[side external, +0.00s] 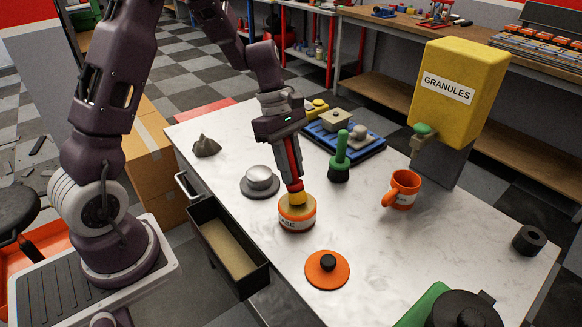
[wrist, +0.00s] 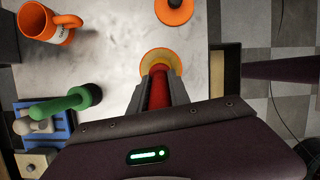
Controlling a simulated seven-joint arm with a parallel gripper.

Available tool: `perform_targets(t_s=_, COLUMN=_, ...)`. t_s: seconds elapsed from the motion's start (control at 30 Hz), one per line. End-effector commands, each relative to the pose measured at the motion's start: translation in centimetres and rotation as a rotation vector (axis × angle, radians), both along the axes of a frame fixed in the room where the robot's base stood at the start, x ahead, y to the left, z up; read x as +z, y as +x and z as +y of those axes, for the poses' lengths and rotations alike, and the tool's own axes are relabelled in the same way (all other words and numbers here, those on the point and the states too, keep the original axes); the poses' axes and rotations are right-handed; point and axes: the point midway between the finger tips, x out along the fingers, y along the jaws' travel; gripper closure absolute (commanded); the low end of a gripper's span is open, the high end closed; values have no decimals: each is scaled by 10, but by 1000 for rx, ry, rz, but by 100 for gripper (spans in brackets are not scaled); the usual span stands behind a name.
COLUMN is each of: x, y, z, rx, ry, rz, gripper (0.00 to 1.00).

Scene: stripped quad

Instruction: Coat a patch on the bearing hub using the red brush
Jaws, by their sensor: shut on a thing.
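My gripper (side external: 290,168) is shut on the red brush (side external: 296,186) and holds it nearly upright, bristle end down. The brush's lower end is at the mouth of an open orange and cream tub (side external: 297,219); how deep it reaches is hard to tell. In the wrist view, the red handle (wrist: 158,90) lies between my fingers, with the tub (wrist: 160,54) just beyond. The grey metal bearing hub (side external: 259,181), a round flange with a raised centre, sits on the table left of and behind the tub. The wrist view does not show the hub.
An orange lid (side external: 327,270) with a black knob lies in front of the tub. A green brush (side external: 340,160) stands behind it, and an orange mug (side external: 402,189) is to the right. An open drawer (side external: 228,252) juts out at front left. A yellow granules dispenser (side external: 458,90) stands at right.

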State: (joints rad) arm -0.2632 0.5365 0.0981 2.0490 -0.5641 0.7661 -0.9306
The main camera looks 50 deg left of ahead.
Motion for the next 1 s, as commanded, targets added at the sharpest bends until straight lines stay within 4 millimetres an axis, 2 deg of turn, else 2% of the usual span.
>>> perform_targets(t_s=0.17, x=4, y=0, z=0, rx=-2, ry=3, rz=1, gripper=100)
perform_targets(t_s=0.73, x=63, y=0, z=0, rx=-1, ry=1, rz=-1, gripper=100)
perform_targets(t_s=1.0, x=70, y=0, z=0, rx=0, ry=1, rz=1, gripper=100)
